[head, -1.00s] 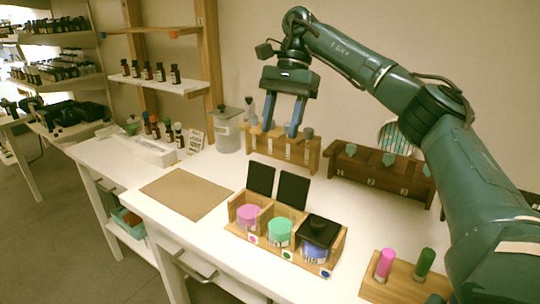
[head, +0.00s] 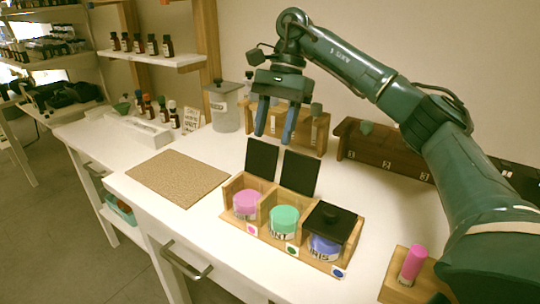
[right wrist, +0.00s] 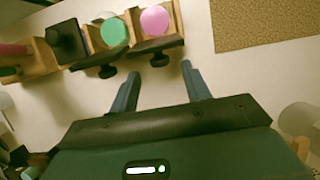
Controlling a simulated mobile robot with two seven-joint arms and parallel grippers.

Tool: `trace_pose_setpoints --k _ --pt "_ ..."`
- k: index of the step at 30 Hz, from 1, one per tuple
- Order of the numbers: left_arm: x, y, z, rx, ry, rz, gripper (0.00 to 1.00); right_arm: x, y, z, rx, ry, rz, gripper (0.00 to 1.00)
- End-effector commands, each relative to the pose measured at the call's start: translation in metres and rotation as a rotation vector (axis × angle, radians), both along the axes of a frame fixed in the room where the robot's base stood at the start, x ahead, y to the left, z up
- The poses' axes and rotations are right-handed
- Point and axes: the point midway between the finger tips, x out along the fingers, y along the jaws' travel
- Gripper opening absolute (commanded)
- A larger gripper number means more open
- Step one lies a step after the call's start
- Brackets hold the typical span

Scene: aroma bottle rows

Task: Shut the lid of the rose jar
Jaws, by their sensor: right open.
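A wooden three-bay holder (head: 285,247) on the white table holds a pink jar (head: 246,204), a green jar (head: 284,221) and a blue jar labelled IRIS (head: 323,247). The pink jar is likely the rose one; its label is not readable. Its black lid (head: 261,159) stands upright behind it, open. The green jar's lid (head: 300,172) also stands open. The blue jar's black lid (head: 331,222) is down. My right gripper (head: 275,138) is open and empty, above and behind the raised lids. The right wrist view shows the pink jar (right wrist: 155,20) beyond the open fingers (right wrist: 160,66).
A brown mat (head: 178,178) lies left of the holder. Behind stand a grey canister (head: 224,108) and a light wooden rack (head: 310,132), with a dark wooden rack (head: 390,152) to the right. A pink-topped vial (head: 412,264) stands in a block at front right.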

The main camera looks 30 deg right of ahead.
Motion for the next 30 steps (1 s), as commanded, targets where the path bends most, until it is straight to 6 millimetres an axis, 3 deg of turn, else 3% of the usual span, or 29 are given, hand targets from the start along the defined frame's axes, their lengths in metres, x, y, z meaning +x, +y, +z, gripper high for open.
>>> trace_pose_setpoints --k 7,19,30 --pt "0.0 0.001 0.002 0.002 -0.011 0.001 0.0 -0.005 0.011 -0.028 0.001 0.001 -0.001 0.47" --pt "0.0 0.001 0.003 0.002 -0.013 0.003 0.0 -0.006 0.014 -0.034 0.002 -0.001 -0.001 0.47" --pt "-0.002 0.002 0.002 0.003 -0.009 0.003 0.0 -0.006 0.014 -0.033 0.002 -0.001 -0.001 0.16"
